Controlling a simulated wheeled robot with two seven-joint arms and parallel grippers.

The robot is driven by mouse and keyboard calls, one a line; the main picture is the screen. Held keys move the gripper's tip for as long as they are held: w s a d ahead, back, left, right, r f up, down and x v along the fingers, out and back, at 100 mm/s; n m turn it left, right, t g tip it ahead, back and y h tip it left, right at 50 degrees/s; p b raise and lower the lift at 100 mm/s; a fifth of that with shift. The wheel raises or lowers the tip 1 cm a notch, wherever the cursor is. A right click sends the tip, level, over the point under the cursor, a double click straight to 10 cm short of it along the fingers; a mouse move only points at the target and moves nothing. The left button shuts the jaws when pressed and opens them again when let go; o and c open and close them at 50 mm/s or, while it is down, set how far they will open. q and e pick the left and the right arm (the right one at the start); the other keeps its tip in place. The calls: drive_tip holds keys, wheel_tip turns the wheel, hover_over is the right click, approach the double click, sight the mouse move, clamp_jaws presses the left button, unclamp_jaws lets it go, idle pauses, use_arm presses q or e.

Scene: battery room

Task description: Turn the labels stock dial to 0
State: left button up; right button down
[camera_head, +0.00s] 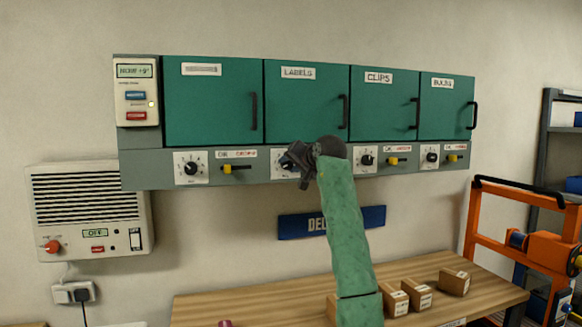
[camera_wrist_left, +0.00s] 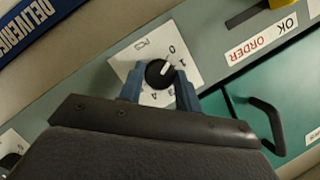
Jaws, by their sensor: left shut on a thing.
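The labels stock dial (camera_wrist_left: 158,73) is a round black knob with a white pointer on a white numbered plate (camera_wrist_left: 128,62). In the left wrist view its pointer faces up and right, towards the 1, with the 0 just above that. In the head view the plate (camera_head: 277,156) sits below the labels door (camera_head: 305,105), and my gripper covers most of the dial. My left gripper (camera_head: 290,161) is shut on the dial; its blue fingers (camera_wrist_left: 159,82) show on either side of the knob in the left wrist view. My right gripper is not in view.
Similar dials (camera_head: 191,168) and yellow sliders (camera_head: 234,169) line the strip under the green cabinets. A blue sign (camera_head: 290,227) hangs below, partly behind my arm. A wooden table (camera_head: 270,302) holds several boxes (camera_head: 454,281). An orange frame (camera_head: 492,190) stands at right.

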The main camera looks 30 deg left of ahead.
use_arm(q)
drive_tip(key=shift+f+n, duration=0.1)
drive_tip(key=shift+n, duration=0.2)
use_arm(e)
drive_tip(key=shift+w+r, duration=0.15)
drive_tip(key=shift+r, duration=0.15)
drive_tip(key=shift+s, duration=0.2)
use_arm(q)
drive_tip(key=o, duration=1)
drive_tip(key=shift+c, duration=0.2)
drive_tip(key=shift+s+d, duration=0.15)
drive_tip(key=shift+d, duration=0.2)
drive_tip(key=b+v, duration=0.2)
drive_tip(key=v, duration=0.5)
drive_tip(key=shift+r+b, duration=0.2)
drive_tip(key=shift+b, duration=0.15)
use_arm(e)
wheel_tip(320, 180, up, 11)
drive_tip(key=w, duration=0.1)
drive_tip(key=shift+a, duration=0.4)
